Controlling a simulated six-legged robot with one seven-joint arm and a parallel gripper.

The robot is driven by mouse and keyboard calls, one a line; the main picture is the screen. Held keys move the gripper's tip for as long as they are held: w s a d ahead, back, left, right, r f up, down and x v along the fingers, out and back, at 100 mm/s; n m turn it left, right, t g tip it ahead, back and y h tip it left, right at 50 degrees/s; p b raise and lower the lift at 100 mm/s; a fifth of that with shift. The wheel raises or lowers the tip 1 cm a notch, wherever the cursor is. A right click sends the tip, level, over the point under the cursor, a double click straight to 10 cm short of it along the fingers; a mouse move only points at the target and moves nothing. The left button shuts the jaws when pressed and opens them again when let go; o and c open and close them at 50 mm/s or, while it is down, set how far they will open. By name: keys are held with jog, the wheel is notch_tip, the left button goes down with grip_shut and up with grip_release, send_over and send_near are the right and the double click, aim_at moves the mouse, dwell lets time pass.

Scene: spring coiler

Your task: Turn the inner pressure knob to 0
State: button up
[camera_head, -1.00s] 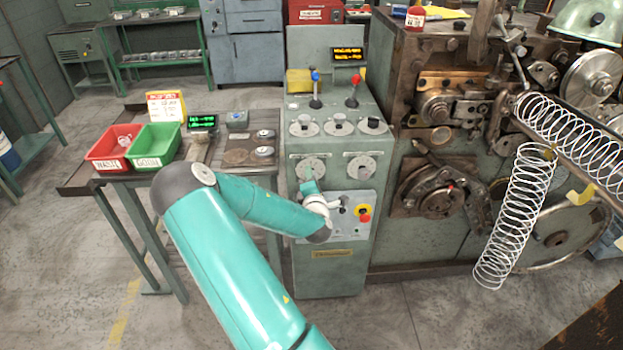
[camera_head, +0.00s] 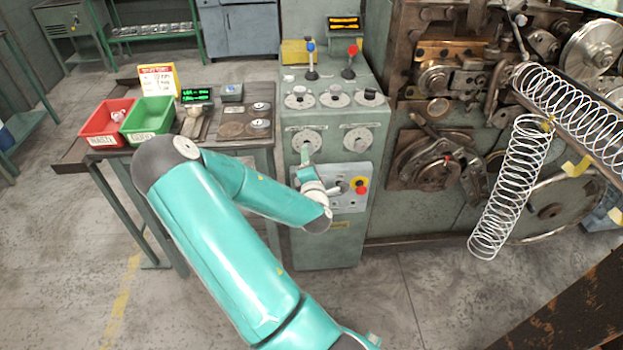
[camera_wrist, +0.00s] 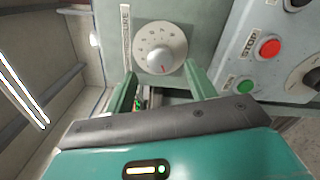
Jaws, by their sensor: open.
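The pressure knob (camera_wrist: 160,60) fills the upper middle of the wrist view. It is a round white knob on a numbered dial, with a red mark at its lower side; its side label is only partly legible. It appears to be the left dial (camera_head: 306,140) on the green cabinet's front in the head view. My gripper (camera_wrist: 162,80) is open, with one green finger on each side below the knob, and holds nothing. In the head view my gripper (camera_head: 307,155) is just below that dial. Contact with the knob cannot be told.
A second front dial (camera_head: 357,140) sits to the right. A grey button panel (camera_head: 345,200) lies below, with a red stop button (camera_wrist: 268,47) and a green button (camera_wrist: 245,86). Levers stand on the cabinet top. The spring machine (camera_head: 430,210) is close on the right.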

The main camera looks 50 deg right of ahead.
jog(key=v, duration=0.8)
dwell(0.4)
